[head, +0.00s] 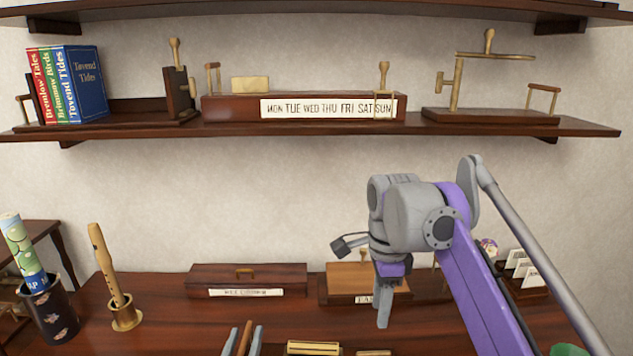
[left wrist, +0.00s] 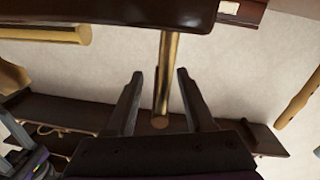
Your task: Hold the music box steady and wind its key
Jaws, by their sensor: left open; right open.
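I cannot tell for sure which thing is the music box or its key. In the left wrist view, a brass-coloured rod (left wrist: 165,80) with a round end runs from a dark, rounded-edged body (left wrist: 110,12). My left gripper (left wrist: 159,75) is open with a finger on each side of the rod, apart from it. In the head view, only the tips of my left gripper (head: 243,334) show at the bottom edge, with a brown rod between them. My right gripper (head: 384,312) is open, pointing down in front of a light-topped wooden box (head: 350,272); its fingers overlap in this view.
A dark lidded box (head: 222,275) with a label stands at the back of the table. A flute (head: 105,262) on a stand and a dark cup (head: 50,318) are at left. Card holders (head: 522,272) stand at right. A shelf (head: 300,129) runs above. Brass pieces (head: 314,347) lie at the front.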

